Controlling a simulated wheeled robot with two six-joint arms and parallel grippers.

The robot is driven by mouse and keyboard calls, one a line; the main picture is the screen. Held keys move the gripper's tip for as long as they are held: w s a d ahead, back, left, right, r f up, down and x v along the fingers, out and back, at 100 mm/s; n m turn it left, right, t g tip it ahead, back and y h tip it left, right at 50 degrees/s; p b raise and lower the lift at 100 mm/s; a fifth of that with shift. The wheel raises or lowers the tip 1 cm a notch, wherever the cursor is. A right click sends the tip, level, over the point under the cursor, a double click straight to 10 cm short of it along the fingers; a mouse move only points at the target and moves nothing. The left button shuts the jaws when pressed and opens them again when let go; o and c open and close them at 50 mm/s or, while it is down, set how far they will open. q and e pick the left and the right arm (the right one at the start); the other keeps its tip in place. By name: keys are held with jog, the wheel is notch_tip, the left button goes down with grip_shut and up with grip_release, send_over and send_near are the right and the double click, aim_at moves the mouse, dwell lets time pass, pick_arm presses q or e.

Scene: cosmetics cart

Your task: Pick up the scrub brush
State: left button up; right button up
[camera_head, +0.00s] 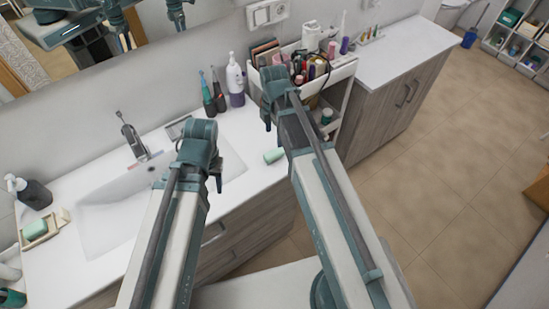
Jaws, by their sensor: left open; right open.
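I cannot clearly make out a scrub brush. A small green cylinder-like item (274,155) lies on the white counter's front edge, between my two arms; I cannot tell whether it is the brush. The cosmetics cart (344,73) stands beyond my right arm, its top crowded with small items too small to name. My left gripper (215,180) is over the sink counter, left of the green item, open and empty. My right gripper (267,115) is open in front of the cart's left side, apart from its items. My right arm hides part of the cart.
A white sink (110,225) with a faucet (133,135) is at the left. A pump bottle (235,80) and toothbrushes stand behind my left gripper. A soap tray (52,235) and dark dispenser (33,193) are at far left. Tiled floor (450,170) is clear at the right.

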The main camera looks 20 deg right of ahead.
pick_arm(q)
jog(key=b, duration=0.5)
send_over(219, 209)
jog(key=f, duration=0.5)
jog(key=shift+w+d+f, duration=0.15)
jog(key=shift+w+f, duration=0.05)
jog(key=shift+f, duration=0.1)
pick_arm(e)
send_over(274, 152)
notch_tip(274, 152, down, 6)
jog(key=shift+r, duration=0.2)
pick_arm(q)
jog(key=shift+f, duration=0.35)
pick_arm(e)
jog(key=shift+f, duration=0.3)
pick_arm(q)
notch_tip(274, 152, down, 5)
jog(key=b, duration=0.5)
jog(key=shift+f+b, duration=0.15)
jog(key=shift+b, duration=0.15)
pick_arm(e)
notch_tip(274, 152, down, 5)
jog(key=shift+w+f, duration=0.1)
jog(key=shift+f, duration=0.1)
jog(key=shift+r, duration=0.1)
grip_shut()
